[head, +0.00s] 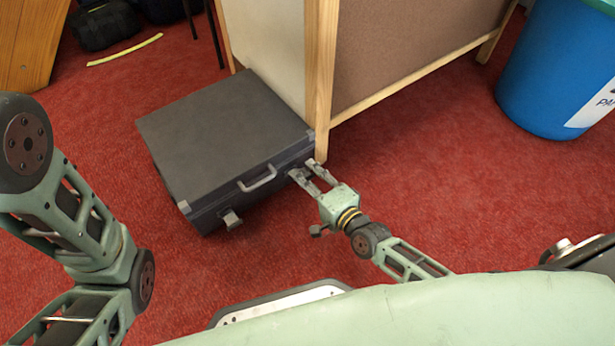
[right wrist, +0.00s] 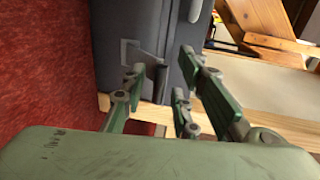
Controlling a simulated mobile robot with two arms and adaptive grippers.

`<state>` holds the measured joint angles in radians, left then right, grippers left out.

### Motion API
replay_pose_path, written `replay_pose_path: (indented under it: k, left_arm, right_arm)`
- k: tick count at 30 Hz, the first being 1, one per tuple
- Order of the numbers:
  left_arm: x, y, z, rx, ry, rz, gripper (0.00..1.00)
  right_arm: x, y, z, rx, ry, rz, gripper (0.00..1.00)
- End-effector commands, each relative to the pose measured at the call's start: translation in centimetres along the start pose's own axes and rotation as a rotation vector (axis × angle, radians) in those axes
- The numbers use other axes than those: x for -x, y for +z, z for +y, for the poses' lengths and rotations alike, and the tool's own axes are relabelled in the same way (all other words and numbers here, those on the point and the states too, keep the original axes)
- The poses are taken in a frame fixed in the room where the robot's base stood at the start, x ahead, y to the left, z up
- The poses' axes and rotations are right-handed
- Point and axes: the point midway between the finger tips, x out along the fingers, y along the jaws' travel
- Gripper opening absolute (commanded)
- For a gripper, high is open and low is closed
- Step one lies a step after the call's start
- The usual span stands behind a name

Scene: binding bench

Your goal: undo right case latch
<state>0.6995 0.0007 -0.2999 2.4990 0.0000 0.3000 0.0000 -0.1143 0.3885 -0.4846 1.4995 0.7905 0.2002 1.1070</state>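The dark grey case (head: 220,130) lies flat on the red carpet, its front side with the handle (head: 258,179) facing me. The left latch (head: 231,219) sticks out from the front. The right latch is largely hidden by my gripper in the head view. In the right wrist view, a grey latch plate (right wrist: 131,51) with a dark tab (right wrist: 160,78) shows on the case side (right wrist: 150,20). My right gripper (head: 307,171) is open at the case's right front corner; its fingers (right wrist: 170,92) stand apart either side of the tab. I cannot tell whether they touch it. My left gripper is out of view.
A wood-framed board (head: 318,80) stands close behind the case's right corner, its post near my right gripper. A blue bin (head: 550,65) is at the upper right. A yellow strip (head: 124,50) and dark bags (head: 103,25) lie at the upper left. Carpet right of my gripper is clear.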

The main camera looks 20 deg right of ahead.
Motion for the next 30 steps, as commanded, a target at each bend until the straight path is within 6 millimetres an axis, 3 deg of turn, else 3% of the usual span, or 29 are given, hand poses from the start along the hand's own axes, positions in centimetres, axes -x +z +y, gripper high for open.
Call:
replay_pose_path:
  k: [8,21,30]
  left_arm:
    - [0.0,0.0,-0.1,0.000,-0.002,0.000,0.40]
    - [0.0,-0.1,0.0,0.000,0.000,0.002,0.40]
    - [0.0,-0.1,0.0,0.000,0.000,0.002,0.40]
  right_arm:
    - [1.4,0.0,0.2,0.000,0.003,0.000,0.28]
    - [9.9,0.0,0.1,0.001,0.004,-0.001,0.28]
    - [12.0,0.0,0.0,0.000,0.000,0.000,0.28]
